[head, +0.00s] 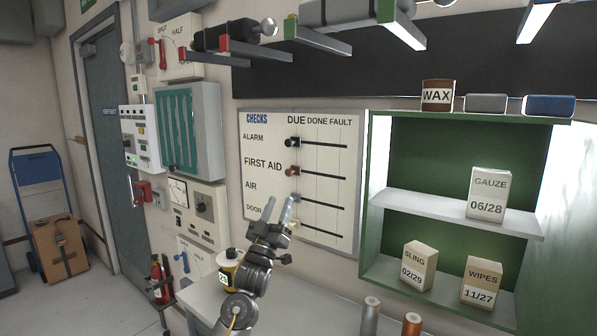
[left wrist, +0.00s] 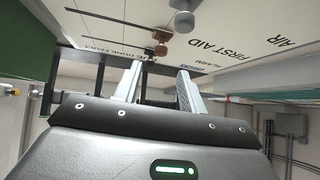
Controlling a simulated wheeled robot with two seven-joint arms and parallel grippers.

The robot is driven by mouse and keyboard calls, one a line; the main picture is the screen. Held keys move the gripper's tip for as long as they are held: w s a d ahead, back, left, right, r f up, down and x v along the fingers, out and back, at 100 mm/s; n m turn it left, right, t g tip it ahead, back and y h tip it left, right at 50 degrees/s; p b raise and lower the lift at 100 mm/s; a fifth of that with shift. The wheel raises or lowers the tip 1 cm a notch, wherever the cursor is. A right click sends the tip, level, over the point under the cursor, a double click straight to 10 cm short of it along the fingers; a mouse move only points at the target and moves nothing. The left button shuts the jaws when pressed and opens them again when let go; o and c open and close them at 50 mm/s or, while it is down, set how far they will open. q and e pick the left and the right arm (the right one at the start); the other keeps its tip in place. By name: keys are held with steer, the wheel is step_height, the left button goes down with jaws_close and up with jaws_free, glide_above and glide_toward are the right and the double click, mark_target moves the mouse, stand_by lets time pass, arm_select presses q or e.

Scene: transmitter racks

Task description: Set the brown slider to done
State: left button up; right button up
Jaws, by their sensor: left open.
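The white CHECKS board (head: 259,222) hangs on the wall with DUE, DONE and FAULT columns. The brown slider (head: 292,170) sits at the left end of the FIRST AID track, under DUE. In the left wrist view the brown slider (left wrist: 160,49) shows beyond the fingers, between a black knob and a grey knob. My left gripper (head: 282,208) is open and empty, below the brown slider and in front of the lower left of the board. Its two fingers (left wrist: 159,78) are apart in the left wrist view, with nothing between them. My right gripper is not in view.
The black ALARM slider (head: 292,142) is above the brown one, and the grey AIR slider (head: 295,197) is below, near my fingertips. A green shelf (head: 378,228) with boxes stands right of the board. A yellow-and-black container (head: 229,269) stands on the counter below.

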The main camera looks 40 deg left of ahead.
mark_target(288, 174)
arm_select(q)
steer(key=p+x, duration=0.1)
steer(key=x, duration=0.2)
steer(key=p+x, duration=0.2)
steer(key=x, duration=0.1)
steer(key=p+x, duration=0.2)
steer(key=x, duration=0.1)
steer(key=shift+s+a+r, duration=0.1)
steer(key=shift+a+r, duration=0.05)
steer(key=shift+r, duration=0.3)
steer(key=shift+w+r+p, duration=0.3)
steer(key=shift+w+r, duration=0.05)
steer(key=shift+w+a, duration=0.1)
steer(key=shift+w, duration=0.05)
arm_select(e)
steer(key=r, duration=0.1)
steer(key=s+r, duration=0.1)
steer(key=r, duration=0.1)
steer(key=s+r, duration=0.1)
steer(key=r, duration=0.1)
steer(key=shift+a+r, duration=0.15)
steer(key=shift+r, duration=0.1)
arm_select(q)
jaws_close()
